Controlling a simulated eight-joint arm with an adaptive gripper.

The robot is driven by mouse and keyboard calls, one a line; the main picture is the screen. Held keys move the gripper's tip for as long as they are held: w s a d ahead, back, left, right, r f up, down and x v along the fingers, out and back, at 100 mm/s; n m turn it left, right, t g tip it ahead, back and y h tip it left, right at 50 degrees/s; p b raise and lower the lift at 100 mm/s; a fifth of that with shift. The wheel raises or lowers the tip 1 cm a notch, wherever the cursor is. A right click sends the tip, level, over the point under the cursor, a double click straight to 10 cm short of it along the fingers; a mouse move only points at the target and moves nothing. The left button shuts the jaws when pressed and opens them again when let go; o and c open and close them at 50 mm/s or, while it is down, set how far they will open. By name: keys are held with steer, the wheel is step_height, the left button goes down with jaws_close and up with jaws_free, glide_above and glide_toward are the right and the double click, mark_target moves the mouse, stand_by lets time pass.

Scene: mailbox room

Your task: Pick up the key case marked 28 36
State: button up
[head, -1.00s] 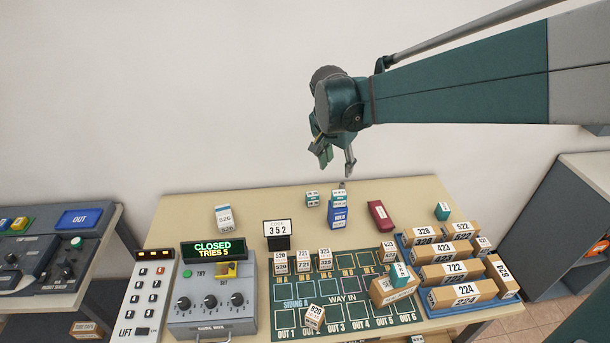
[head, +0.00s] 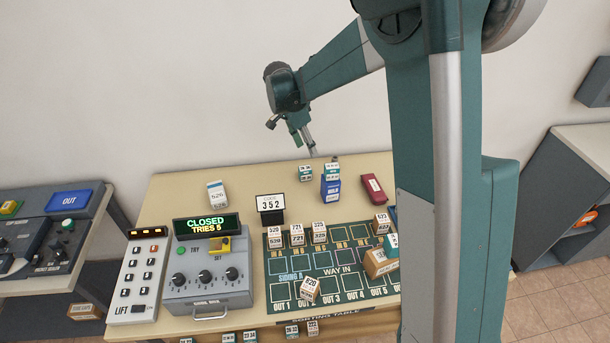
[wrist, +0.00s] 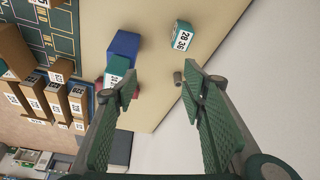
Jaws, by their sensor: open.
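The key case marked 28 36 (wrist: 181,37) is a small teal and white block. It stands alone on the tan table, at the top of the wrist view. In the head view it appears to be the small case (head: 305,172) left of the blue box, its marking too small to read. My gripper (head: 303,137) is above the back of the table, above and behind that case. In the wrist view its two fingers (wrist: 165,88) are spread wide with nothing between them gripped; the case lies beyond the fingertips, apart from them.
A blue box (head: 331,188) stands close to the right, with another teal-and-white case (head: 332,169) at its top. A red case (head: 373,188) lies farther right. A small grey cylinder (wrist: 178,78) is near the table's back edge. My arm hides the right side.

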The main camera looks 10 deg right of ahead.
mark_target(304, 168)
steer(key=w+a+f+m, duration=0.1)
steer(key=w+f, duration=0.1)
steer(key=f, duration=0.3)
steer(key=w+a+f+m+h, duration=0.1)
steer(key=w+a+f+m, duration=0.1)
steer(key=f, duration=0.3)
steer(key=shift+w+f+g+b, duration=0.3)
steer(key=shift+w+g+b, duration=0.1)
steer(key=shift+w, duration=0.35)
steer(key=shift+f, duration=0.1)
steer(key=shift+x, duration=1.2)
steer(key=shift+f, duration=0.1)
steer(key=shift+x, duration=2.5)
steer(key=shift+s, duration=0.1)
steer(key=shift+c, duration=0.5)
steer(key=c, duration=0.9)
